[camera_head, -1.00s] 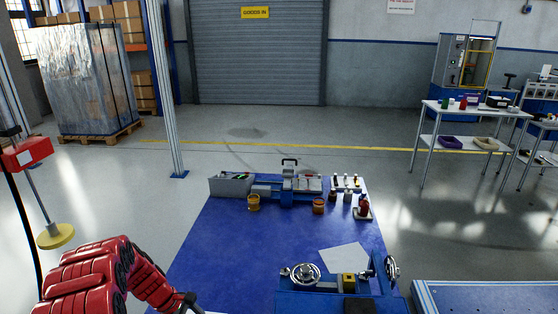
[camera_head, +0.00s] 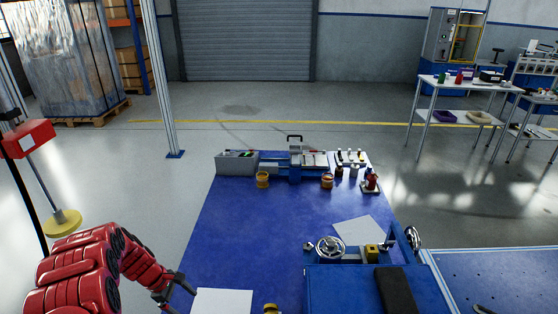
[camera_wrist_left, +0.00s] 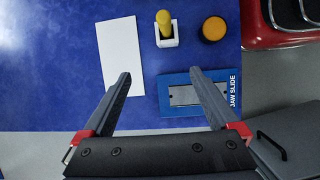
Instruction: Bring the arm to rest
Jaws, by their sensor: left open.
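My left arm, red and jointed, comes in at the lower left of the head view. Its dark gripper (camera_head: 180,293) is over the left front edge of the blue table top (camera_head: 235,225), beside a white sheet (camera_head: 223,301). In the left wrist view the gripper (camera_wrist_left: 160,74) has its two fingers wide apart with nothing between them. Beyond the fingers lie the white sheet (camera_wrist_left: 121,55), a yellow-topped piece in a white holder (camera_wrist_left: 165,30), a round yellow piece (camera_wrist_left: 214,28) and a blue plate marked JAW SLIDE (camera_wrist_left: 234,92). My right gripper does not show.
A blue fixture with handwheels (camera_head: 330,248) stands at the table's front right. A grey bin (camera_head: 236,162) and small parts line its back edge. A yellow-footed stand (camera_head: 62,222) is at the left. The table's middle is mostly clear.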

